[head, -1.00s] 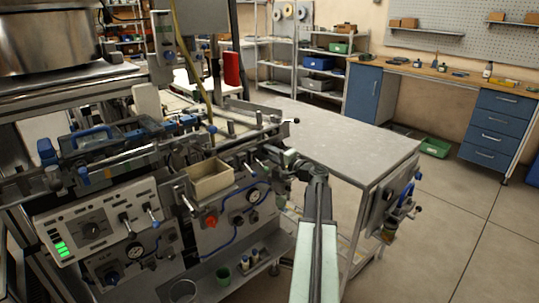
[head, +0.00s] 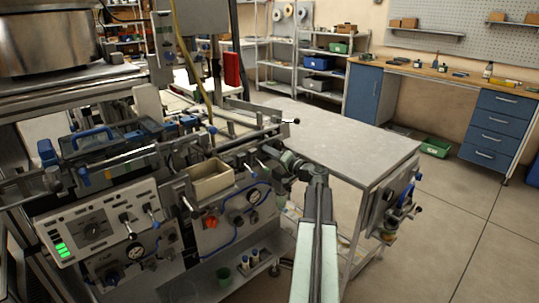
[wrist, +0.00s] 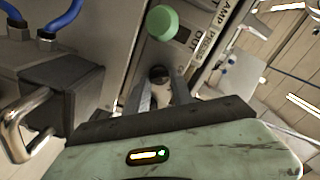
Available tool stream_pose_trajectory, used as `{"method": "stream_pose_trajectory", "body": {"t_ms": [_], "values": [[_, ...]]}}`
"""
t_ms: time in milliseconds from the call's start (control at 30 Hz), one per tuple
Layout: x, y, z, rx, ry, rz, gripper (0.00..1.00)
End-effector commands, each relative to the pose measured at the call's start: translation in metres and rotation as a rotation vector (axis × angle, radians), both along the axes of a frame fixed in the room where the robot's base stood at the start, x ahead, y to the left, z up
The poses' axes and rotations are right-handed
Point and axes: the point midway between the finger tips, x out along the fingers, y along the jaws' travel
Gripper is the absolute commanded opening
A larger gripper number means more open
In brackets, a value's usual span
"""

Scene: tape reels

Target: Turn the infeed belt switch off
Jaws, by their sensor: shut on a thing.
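My gripper (wrist: 160,86) is at the machine's front panel in the wrist view. Its two grey fingers are on either side of a small dark round knob (wrist: 158,72), and it is shut on it. A round green button (wrist: 162,22) is just above the knob, beside partly cut-off lettering. I cannot read a label that names the knob as the infeed belt switch. In the head view my gripper (head: 280,160) reaches left to the right end of the machine, and its fingertips are hard to make out there.
A control panel (head: 95,228) with green lights and levers is at the left. A beige open box (head: 212,180) and a red knob (head: 211,222) are nearby. A dark block with a metal handle (wrist: 15,130) is left of my gripper. A grey table (head: 345,140) stands behind my arm.

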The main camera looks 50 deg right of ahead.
Motion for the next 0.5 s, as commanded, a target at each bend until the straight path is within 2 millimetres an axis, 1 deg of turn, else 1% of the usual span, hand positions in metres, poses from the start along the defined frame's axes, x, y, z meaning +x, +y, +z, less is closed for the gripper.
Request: {"method": "stream_pose_trajectory", "body": {"t_ms": [267,300,333,367,500], "values": [[0.0001,-0.0001,0.0001,0.000,0.000,0.000,0.00],[0.0001,0.0000,0.0000,0.000,0.000,0.000,0.36],[0.0001,0.0001,-0.0001,0.000,0.001,0.001,0.45],[0.0000,0.0001,-0.0001,0.000,0.001,0.001,0.49],[-0.0001,0.0002,-0.0003,0.000,0.001,0.001,0.49]]}}
